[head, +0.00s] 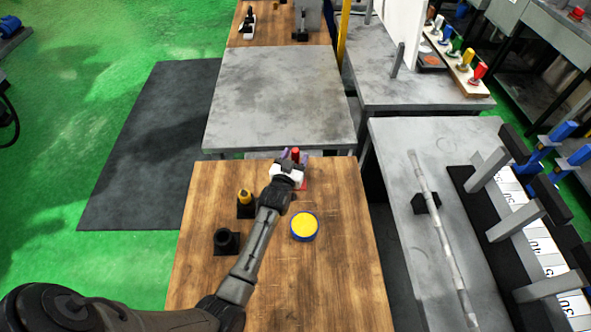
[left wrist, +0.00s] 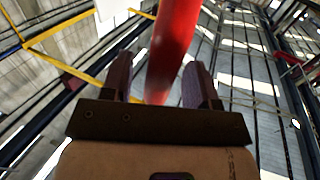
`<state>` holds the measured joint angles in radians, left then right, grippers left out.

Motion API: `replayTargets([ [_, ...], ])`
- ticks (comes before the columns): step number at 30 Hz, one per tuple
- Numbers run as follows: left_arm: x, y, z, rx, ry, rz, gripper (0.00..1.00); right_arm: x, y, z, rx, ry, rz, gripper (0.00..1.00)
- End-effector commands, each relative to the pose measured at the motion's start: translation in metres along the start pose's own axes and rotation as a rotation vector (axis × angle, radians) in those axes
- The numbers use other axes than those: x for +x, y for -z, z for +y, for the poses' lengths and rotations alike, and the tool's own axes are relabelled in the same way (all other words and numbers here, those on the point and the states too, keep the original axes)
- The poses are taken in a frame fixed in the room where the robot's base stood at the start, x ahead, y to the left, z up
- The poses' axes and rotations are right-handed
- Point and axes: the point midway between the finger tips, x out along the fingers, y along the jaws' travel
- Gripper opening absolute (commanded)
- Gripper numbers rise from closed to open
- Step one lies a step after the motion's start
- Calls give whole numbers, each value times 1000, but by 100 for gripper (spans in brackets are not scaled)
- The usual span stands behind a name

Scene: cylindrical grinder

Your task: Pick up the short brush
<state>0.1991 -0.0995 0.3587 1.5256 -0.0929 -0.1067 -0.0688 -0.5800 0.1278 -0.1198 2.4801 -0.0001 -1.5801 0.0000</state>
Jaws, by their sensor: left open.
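My left gripper (head: 292,158) is over the far edge of the wooden table, at the end of my arm. A red upright handle (head: 295,154), perhaps the short brush, shows at its tip. In the left wrist view the red handle (left wrist: 172,45) rises between the two dark fingers of my left gripper (left wrist: 160,82). The fingers are apart, with a gap visible at least on the left side. The handle's lower end is hidden behind the gripper, and no bristles can be made out. My right gripper is not in view.
On the wooden table (head: 335,290) stand a yellow-topped item (head: 245,197) in a black holder, a black holder (head: 227,241) and a round blue-and-yellow tin (head: 304,226). A grey table (head: 280,95) lies just beyond. A metal bench (head: 395,160) with a long rod stands right.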

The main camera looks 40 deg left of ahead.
Motion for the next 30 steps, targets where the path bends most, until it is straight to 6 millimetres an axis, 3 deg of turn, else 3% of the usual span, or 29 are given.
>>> replayTargets([
  [1,6,-4,0,0,0,3,54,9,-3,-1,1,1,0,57],
  [6,19,-2,0,0,0,1,54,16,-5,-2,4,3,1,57],
  [16,22,0,0,0,0,0,53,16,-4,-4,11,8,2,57],
  [30,22,0,0,0,0,0,8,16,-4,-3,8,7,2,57],
])
